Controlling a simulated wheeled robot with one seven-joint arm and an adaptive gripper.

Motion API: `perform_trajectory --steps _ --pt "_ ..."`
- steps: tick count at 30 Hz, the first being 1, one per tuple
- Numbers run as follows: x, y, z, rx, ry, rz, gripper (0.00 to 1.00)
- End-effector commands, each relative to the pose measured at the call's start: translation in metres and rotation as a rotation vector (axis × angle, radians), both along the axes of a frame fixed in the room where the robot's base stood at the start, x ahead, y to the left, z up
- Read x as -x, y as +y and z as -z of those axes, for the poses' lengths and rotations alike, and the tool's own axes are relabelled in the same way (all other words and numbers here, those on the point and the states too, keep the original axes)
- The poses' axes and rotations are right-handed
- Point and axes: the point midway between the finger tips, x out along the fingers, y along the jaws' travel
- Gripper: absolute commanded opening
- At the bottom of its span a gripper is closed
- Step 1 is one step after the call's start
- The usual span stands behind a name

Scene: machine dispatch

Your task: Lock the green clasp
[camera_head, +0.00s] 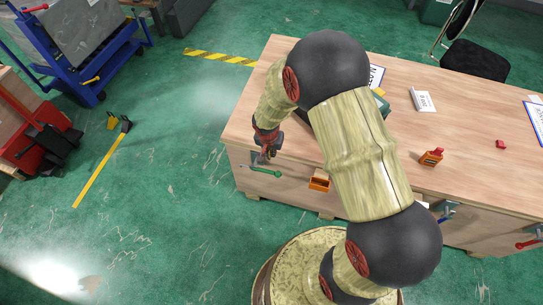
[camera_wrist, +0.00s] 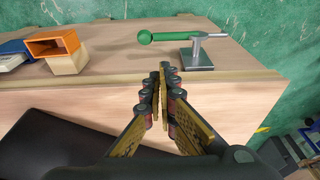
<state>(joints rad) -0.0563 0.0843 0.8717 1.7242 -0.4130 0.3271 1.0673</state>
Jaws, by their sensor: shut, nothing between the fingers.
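The green clasp (camera_wrist: 172,36) is near the table's edge in the wrist view, its green lever lying sideways with a round knob at the left. Its grey metal post and base plate (camera_wrist: 197,60) are at the right end. In the head view the clasp (camera_head: 265,171) is at the table's left front, just below my gripper (camera_head: 266,155). In the wrist view my gripper (camera_wrist: 164,72) is shut and empty, its fingertips below the lever in the picture and apart from it. My arm hides part of the tabletop in the head view.
An orange open box (camera_head: 319,183) sits right of the clasp; it also shows in the wrist view (camera_wrist: 53,43). A blue clasp (camera_head: 446,212) and a red clasp (camera_head: 528,244) are farther right along the wooden table (camera_head: 295,60).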

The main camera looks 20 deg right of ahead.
Motion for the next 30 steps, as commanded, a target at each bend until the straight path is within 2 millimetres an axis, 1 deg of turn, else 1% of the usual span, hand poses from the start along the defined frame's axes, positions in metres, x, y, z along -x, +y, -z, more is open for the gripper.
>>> perform_trajectory --steps 1,6,12,15,18,21,30 --pt "0.000 -0.001 0.014 0.000 0.005 0.002 0.00" --pt "-0.006 -0.005 0.047 0.000 0.003 0.001 0.00" --pt "-0.012 -0.010 0.084 0.000 0.003 0.001 0.00" --pt "-0.009 -0.007 0.098 0.000 0.001 -0.001 0.00" --pt "-0.007 -0.006 0.108 -0.001 0.001 0.000 0.00" --pt "-0.007 -0.005 0.113 0.000 0.001 -0.001 0.00" --pt "-0.006 -0.004 0.115 0.000 0.000 0.000 0.00"
